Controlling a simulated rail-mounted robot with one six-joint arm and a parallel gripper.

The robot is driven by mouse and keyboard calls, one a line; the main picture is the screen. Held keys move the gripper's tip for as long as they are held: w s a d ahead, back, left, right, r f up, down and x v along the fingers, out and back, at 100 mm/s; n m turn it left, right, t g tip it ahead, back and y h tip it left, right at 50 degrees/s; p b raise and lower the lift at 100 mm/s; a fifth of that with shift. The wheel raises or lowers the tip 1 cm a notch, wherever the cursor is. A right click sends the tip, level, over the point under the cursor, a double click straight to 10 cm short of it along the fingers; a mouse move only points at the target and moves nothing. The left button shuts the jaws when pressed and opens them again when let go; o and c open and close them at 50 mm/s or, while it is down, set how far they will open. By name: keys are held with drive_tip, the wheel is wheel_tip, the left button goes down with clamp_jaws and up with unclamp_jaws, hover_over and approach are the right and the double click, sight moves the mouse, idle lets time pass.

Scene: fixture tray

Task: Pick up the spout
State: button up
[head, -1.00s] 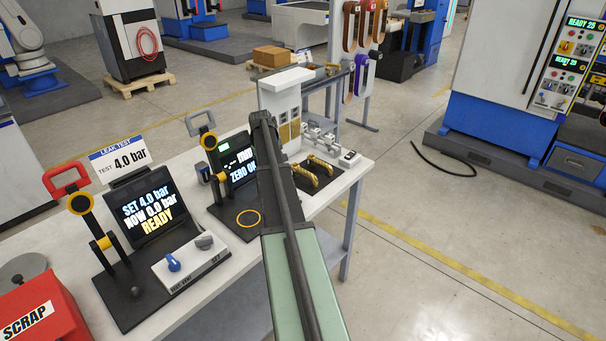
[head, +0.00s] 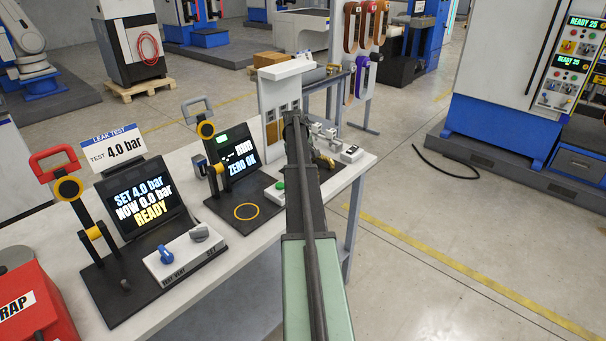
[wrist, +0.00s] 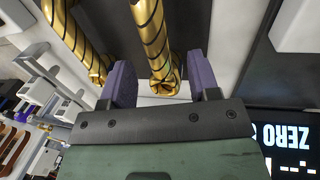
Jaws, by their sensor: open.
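A gold spout (wrist: 152,35) with dark spiral lines runs down between the two purple fingers of my gripper (wrist: 162,80) in the wrist view. My gripper is open, with a finger on either side of the spout's lower end and a visible gap at each side. A second gold spout (wrist: 66,30) lies to the left. In the head view my arm covers the gripper and most of the spouts; only a small gold part (head: 324,161) shows beside it.
The spouts are by the far right end of the white bench (head: 189,168). Close by are a gauge stand with a "ZERO OK" screen (head: 238,165), a white-topped rack (head: 285,72) and white clamps (wrist: 36,85). A leak-test station (head: 140,211) and a red scrap box (head: 45,320) stand at left.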

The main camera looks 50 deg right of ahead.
drive_tip(key=f+b, duration=0.1)
drive_tip(key=f, duration=0.1)
drive_tip(key=f+b, duration=0.1)
drive_tip(key=shift+d+f, duration=0.35)
drive_tip(key=shift+r, duration=0.25)
drive_tip(key=c, duration=1)
drive_tip(key=shift+p, duration=0.3)
wheel_tip(320, 180, up, 20)
drive_tip(key=p, duration=2)
drive_tip(key=shift+r, duration=0.1)
